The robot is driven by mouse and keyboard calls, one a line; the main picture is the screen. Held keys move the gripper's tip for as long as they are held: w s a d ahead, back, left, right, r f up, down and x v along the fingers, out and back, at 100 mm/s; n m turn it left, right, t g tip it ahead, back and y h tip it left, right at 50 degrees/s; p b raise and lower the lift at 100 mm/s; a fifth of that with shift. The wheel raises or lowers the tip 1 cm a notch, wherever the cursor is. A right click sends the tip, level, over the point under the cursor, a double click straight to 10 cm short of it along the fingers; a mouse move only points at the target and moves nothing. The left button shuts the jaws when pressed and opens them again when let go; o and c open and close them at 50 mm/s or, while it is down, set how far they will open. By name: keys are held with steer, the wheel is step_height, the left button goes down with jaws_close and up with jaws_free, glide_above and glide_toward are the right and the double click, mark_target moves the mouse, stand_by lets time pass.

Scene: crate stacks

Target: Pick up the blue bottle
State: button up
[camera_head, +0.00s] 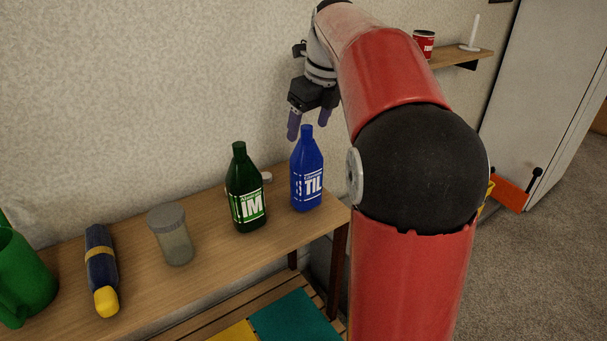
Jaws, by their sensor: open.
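The blue bottle (306,180) stands upright near the right end of a wooden table (215,262). It has a white label and a blue cap. My gripper (309,126) hangs above the bottle, its two purple-tipped fingers pointing down. The fingers are spread apart with nothing between them. In this view the fingertips appear close to the bottle's cap; I cannot tell the exact depth between them. My red arm comes in from the right and does not cover the bottle.
A green bottle (244,188) stands just left of the blue one, with a small white object (266,177) behind. Farther left are a lidded jar (171,236), a dark blue and yellow item (101,270) and a green jug (22,278). A wall shelf (462,58) is at upper right.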

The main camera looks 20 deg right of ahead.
mark_target(304, 167)
steer(key=x, duration=0.4)
steer(key=shift+w+f+b, duration=0.1)
steer(key=shift+w+b, duration=0.05)
steer(key=shift+b, duration=0.15)
steer(key=shift+c, duration=0.4)
steer(key=c, duration=0.6)
